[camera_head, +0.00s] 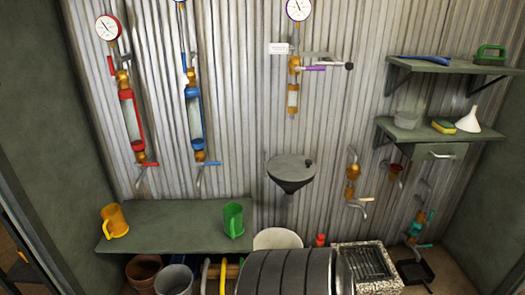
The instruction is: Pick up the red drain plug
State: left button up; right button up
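A small red object (320,240), the only loose red piece that looks like a plug, shows low in the head view. It stands upright just behind the right end of a dark ribbed cylinder (285,272), left of a speckled stone block with a grate (341,268). Its lower part is hidden, and it is too small to make out its shape.
A grey-green bench (170,233) holds a yellow mug (113,222) and a green mug (233,220). Buckets (174,281) stand below it. A dark funnel (291,172) juts from the corrugated wall. Shelves (440,134) are at right; a black tray (413,272) lies on the floor.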

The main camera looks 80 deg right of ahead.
aim_at(320, 241)
jog(key=z, duration=2.15)
